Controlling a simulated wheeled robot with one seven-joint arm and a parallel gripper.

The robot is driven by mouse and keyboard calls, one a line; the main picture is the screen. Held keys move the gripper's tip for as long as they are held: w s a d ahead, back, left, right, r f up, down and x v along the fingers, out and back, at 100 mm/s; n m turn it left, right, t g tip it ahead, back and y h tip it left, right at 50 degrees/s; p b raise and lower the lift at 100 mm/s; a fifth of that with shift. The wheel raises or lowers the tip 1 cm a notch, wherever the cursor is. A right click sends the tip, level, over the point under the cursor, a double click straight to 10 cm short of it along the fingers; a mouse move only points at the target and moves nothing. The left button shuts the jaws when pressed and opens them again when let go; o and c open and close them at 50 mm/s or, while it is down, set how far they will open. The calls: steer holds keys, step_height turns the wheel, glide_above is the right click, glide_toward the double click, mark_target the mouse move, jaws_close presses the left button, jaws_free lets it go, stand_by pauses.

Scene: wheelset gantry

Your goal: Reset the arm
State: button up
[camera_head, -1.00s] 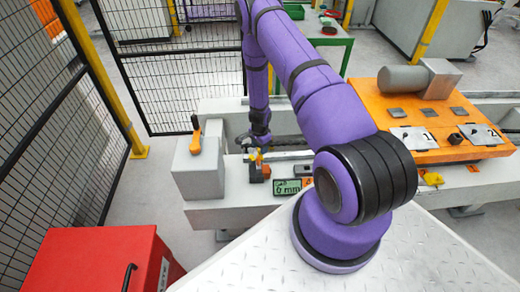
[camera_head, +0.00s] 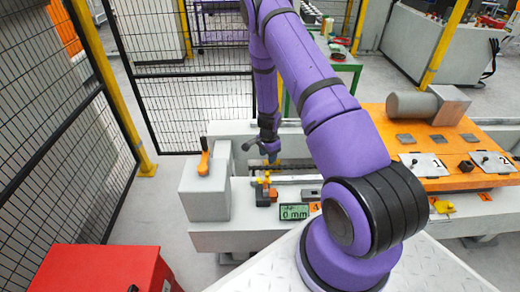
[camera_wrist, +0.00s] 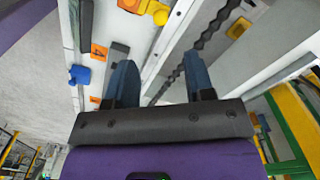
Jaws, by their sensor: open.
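My purple arm reaches out over the grey gantry bench. My gripper (camera_head: 262,150) hangs at its end above the bench, just behind the small yellow and black fixture (camera_head: 264,190). In the wrist view my gripper (camera_wrist: 162,85) shows two dark blue fingers spread apart with nothing between them. The fingers appear clear of the bench surface. A dark wavy rod (camera_wrist: 195,55) lies beyond the fingers in the wrist view.
A display reading 0 mm (camera_head: 294,212) stands beside the fixture. The orange table (camera_head: 440,183) with plates and a grey cylinder is at right. A red cabinet (camera_head: 95,270) and mesh fence (camera_head: 60,130) stand left.

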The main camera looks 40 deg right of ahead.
steer(key=w+a+r+n+t+y, duration=0.1)
steer(key=w+a+r+n, duration=0.15)
steer(key=r, duration=0.75)
steer(key=w+a+r+n+t, duration=0.15)
steer(key=a+r, duration=0.25)
steer(key=r, duration=0.6)
steer(key=s+a+r+n, duration=0.2)
steer(key=s+a+r, duration=0.1)
steer(key=r, duration=0.6)
steer(key=s+a+r+n, duration=0.3)
steer(key=r, duration=0.6)
steer(key=s+a+r+n+t, duration=0.2)
steer(key=s+a+r+n, duration=0.25)
steer(key=s+r, duration=0.7)
steer(key=s+a+r+n, duration=0.1)
steer(key=s+r+n, duration=0.1)
steer(key=s, duration=0.6)
steer(key=s+a+r+n+h, duration=0.1)
steer(key=s+r+n, duration=0.1)
steer(key=s, duration=0.5)
steer(key=shift+s+r+t, duration=0.35)
steer(key=shift+s+r, duration=0.05)
steer(key=shift+r, duration=0.4)
